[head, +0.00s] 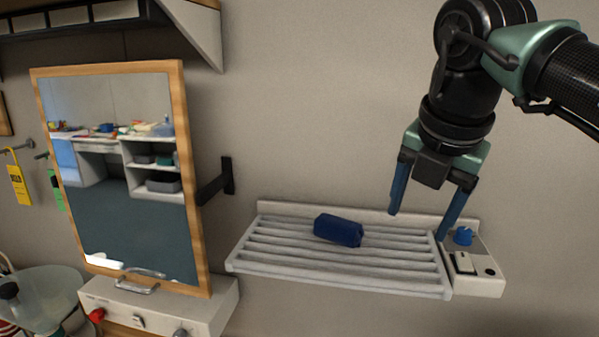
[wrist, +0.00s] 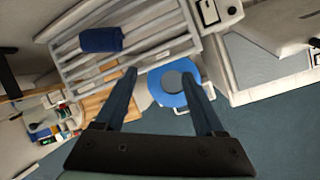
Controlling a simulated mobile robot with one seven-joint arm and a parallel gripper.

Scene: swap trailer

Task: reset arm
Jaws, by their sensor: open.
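My gripper (head: 418,212) hangs from my arm at the right of the head view, fingers pointing down and spread apart with nothing between them. It is above the right part of a white slatted rack (head: 300,270) on the wall. In the wrist view, the fingers of my gripper (wrist: 165,80) are also apart and empty. A dark blue bundle (head: 338,230) lies on the slats, left of my gripper and apart from it. The bundle also shows in the wrist view (wrist: 101,39) at the upper left.
A wood-framed mirror (head: 120,175) on a wall bracket stands left. A round blue-topped object (wrist: 172,88) is below in the wrist view. The wall above the rack is bare.

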